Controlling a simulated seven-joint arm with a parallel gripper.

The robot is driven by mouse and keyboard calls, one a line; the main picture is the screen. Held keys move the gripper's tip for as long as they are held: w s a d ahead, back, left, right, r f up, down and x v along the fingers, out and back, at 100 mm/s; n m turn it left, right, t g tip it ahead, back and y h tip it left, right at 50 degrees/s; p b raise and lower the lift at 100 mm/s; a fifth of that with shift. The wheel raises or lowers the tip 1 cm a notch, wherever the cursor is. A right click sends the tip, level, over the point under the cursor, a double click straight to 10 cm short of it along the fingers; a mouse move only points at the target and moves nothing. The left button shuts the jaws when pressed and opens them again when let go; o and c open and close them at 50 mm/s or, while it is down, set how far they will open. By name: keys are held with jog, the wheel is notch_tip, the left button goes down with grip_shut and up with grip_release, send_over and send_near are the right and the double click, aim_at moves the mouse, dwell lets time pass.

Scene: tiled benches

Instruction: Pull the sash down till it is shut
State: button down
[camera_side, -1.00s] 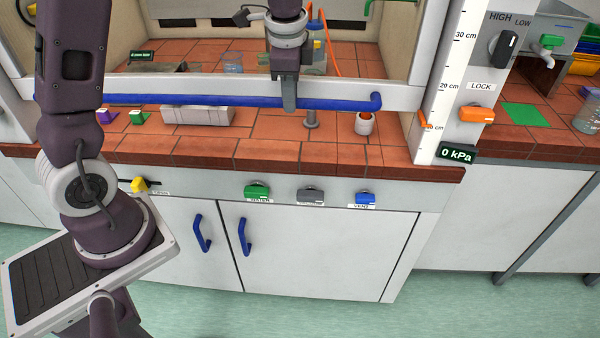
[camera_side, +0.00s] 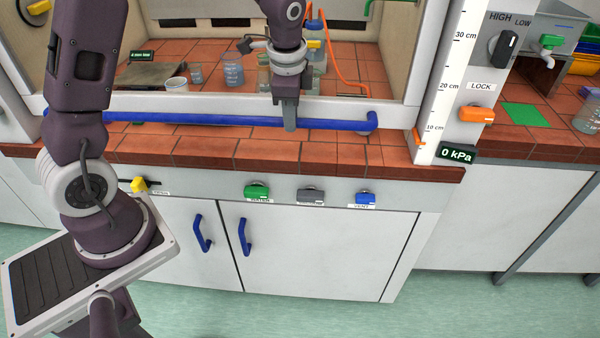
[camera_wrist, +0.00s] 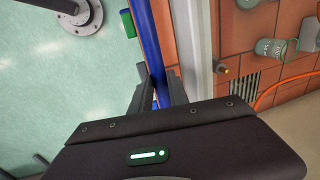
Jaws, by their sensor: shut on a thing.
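The sash shows in the side view as a white frame (camera_side: 345,109) with a long blue handle bar (camera_side: 220,121) along its lower edge. The sash is low over the tiled bench, near the lower end of the centimetre scale. My gripper (camera_side: 290,122) is shut on the blue bar, right of its middle. In the wrist view the blue bar (camera_wrist: 147,40) runs between the fingers of my gripper (camera_wrist: 155,90), beside the white frame (camera_wrist: 197,55). Whether the sash's bottom edge touches the bench is hidden behind the bar.
An orange lock knob (camera_side: 477,114) and a black HIGH/LOW knob (camera_side: 504,46) sit on the right post. Beakers (camera_side: 233,70) and an orange hose (camera_side: 335,60) are behind the sash. Green (camera_side: 257,191), grey and blue valve knobs line the panel below. The front bench strip (camera_side: 260,150) is clear.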

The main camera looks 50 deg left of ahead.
jog(key=shift+f, duration=3.1)
jog(key=c, duration=1.2)
grip_release()
notch_tip(320, 180, up, 6)
jog(key=r, duration=0.1)
jog(key=s+d, duration=0.6)
jog(key=shift+s+d, duration=0.3)
